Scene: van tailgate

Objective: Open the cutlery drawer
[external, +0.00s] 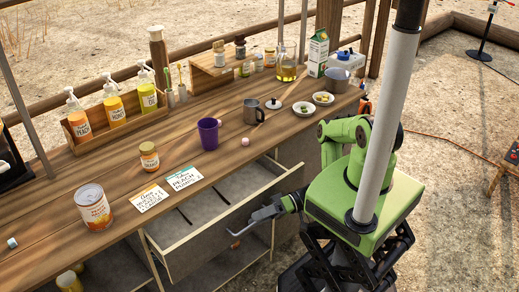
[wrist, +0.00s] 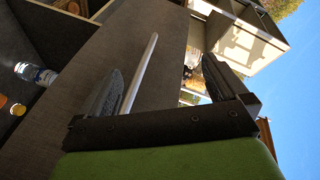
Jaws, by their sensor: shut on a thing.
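The drawer (external: 205,242) under the wooden counter is pulled out, and its grey interior shows with a few thin dark strips in it. I see no cutlery clearly. My gripper (external: 262,214) is at the drawer's outer front. In the wrist view, the handle (wrist: 140,70) runs between the two dark fingers of my gripper (wrist: 165,85), close beside the left finger. The dark drawer front (wrist: 120,50) lies behind it.
The counter (external: 110,180) holds a purple cup (external: 208,133), a large can (external: 93,207), a jar (external: 149,156), cards and bottles. Bottles (wrist: 36,73) also show below the drawer in the wrist view. Open sandy ground lies right of my base.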

